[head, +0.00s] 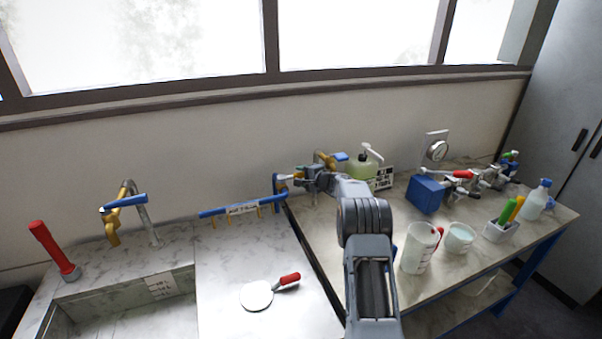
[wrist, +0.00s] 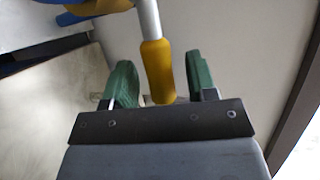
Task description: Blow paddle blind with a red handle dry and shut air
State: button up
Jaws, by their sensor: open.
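My gripper (head: 299,180) is at the right end of a blue air pipe (head: 243,206), in front of the wall. In the wrist view my gripper (wrist: 160,85) is open, with its green fingers on either side of a yellow-sleeved lever (wrist: 157,68) on a silver stem. A gap shows on each side of the lever. I cannot tell whether the lever belongs to the air valve. Part of the blue pipe shows at upper left.
A sink with a blue-handled tap (head: 125,203) and a red upright cylinder (head: 54,250) are at left. The right bench holds a green-liquid pump bottle (head: 363,166), a blue block (head: 426,194), a valve assembly, beakers (head: 418,248) and a marker holder. The drainboard is mostly clear.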

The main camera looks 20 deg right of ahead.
jog(key=shift+w+a+f, duration=0.1)
jog(key=shift+w+a, duration=0.05)
jog(key=shift+w, duration=0.25)
jog(key=shift+c, duration=0.3)
grip_shut()
